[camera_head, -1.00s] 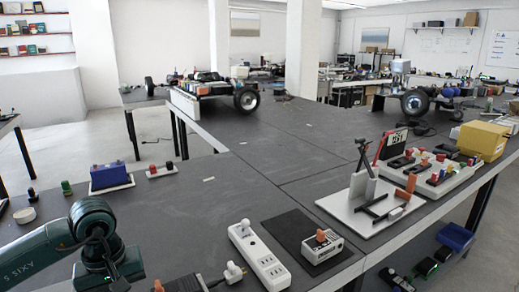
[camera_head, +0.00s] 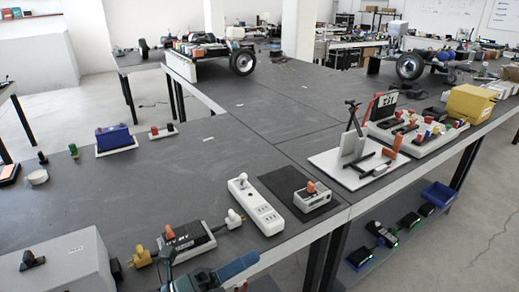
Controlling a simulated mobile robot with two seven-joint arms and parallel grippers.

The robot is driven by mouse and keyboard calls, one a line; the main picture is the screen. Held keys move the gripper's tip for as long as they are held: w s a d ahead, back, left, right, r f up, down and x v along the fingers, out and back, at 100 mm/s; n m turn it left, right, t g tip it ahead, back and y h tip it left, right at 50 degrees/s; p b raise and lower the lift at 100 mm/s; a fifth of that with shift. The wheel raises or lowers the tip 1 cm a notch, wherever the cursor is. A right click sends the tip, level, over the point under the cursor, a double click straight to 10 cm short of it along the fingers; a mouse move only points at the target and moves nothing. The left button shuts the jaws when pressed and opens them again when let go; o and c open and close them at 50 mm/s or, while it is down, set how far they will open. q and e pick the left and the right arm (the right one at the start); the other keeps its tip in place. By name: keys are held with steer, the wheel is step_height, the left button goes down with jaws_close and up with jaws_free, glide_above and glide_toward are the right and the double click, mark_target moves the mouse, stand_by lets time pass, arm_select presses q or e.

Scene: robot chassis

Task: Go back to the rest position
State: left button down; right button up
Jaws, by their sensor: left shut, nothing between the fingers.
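My left gripper (camera_head: 168,258) is low in the head view, at the bottom edge, beside a black charger-like device (camera_head: 188,240). It is shut and empty, and only partly in view. Teal links of my left arm show beside it along the bottom edge. My right gripper is not in view.
A grey box (camera_head: 62,262) with a black knob and a yellow plug (camera_head: 141,257) stand at the lower left. A white power strip (camera_head: 256,208) and a small device with an orange knob (camera_head: 312,198) are to the right. The middle of the dark table (camera_head: 225,165) is clear.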

arm_select(q)
steer(key=w+a+f+n+t+y+p, duration=0.1)
steer(key=a+f+n+t+y, duration=0.3)
steer(key=n, duration=0.6)
steer(key=w+a+f+n+t+y, duration=0.1)
steer(key=a+f+n+t+y, duration=0.15)
steer(key=n+y, duration=0.55)
steer(key=s+a+f+n+g+y, duration=0.2)
steer(key=s+f+n, duration=0.3)
steer(key=f+n, duration=0.3)
steer(key=s+a+f+n+g+y, duration=0.2)
steer(key=s+a+f+n+g, duration=0.1)
steer(key=s+f+n, duration=0.2)
step_height(320, 180, down, 3)
steer(key=n, duration=0.2)
steer(key=shift+s+n+p, duration=0.25)
steer(key=shift+n+p, duration=0.15)
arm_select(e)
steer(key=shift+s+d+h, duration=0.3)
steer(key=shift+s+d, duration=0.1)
arm_select(q)
steer(key=shift+r, duration=0.15)
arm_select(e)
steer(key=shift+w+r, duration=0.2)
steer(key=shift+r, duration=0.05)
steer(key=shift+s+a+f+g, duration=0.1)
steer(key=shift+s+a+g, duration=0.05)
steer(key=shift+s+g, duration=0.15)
